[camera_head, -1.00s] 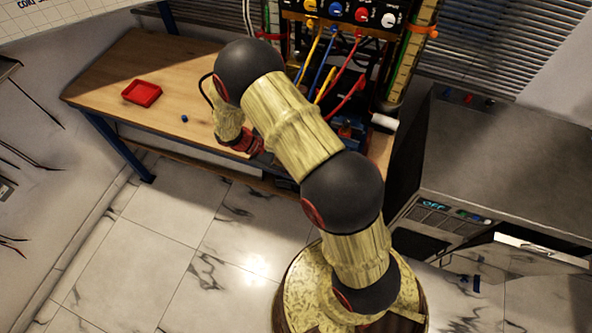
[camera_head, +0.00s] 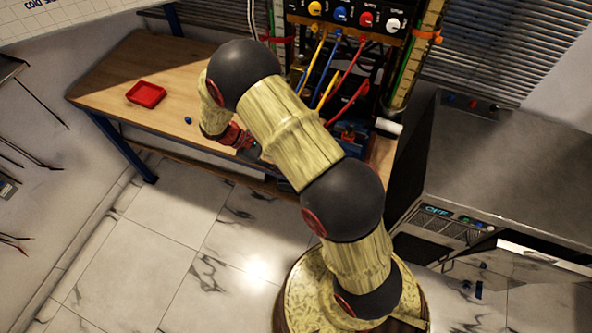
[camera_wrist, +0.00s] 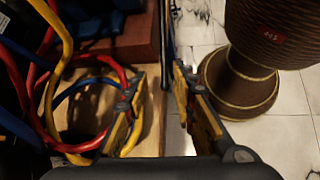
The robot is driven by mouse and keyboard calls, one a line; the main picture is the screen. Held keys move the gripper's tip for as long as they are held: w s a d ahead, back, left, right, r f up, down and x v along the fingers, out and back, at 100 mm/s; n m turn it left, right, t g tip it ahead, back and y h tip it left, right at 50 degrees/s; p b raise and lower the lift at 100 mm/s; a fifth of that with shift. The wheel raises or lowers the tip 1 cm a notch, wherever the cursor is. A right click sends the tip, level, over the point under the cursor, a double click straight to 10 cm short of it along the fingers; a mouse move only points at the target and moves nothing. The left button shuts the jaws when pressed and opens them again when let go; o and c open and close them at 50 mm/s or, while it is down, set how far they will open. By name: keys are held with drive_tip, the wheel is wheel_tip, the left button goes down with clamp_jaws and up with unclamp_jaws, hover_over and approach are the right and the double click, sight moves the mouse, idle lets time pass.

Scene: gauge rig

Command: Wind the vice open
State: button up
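A blue vice-like body (camera_head: 352,147) shows at the front of the bench below the hanging cables, partly hidden behind my arm. Its handle cannot be made out. My gripper (camera_head: 256,152) is low at the bench's front edge, left of that blue body and apart from it in the head view. In the wrist view my gripper (camera_wrist: 158,76) has its two fingers apart, with the bench edge and floor showing between them. A thin dark upright strip shows beyond the fingertips; I cannot tell whether it is part of the vice.
Red, blue and yellow cables (camera_wrist: 62,85) loop close to the left finger. A reddish-brown block (camera_wrist: 118,42) lies beyond it. A red tray (camera_head: 146,94) and small blue object (camera_head: 188,120) are on the bench (camera_head: 120,72). A grey cabinet (camera_head: 500,165) stands right.

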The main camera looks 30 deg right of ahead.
drive_tip(key=v, duration=0.6)
drive_tip(key=shift+c, duration=0.2)
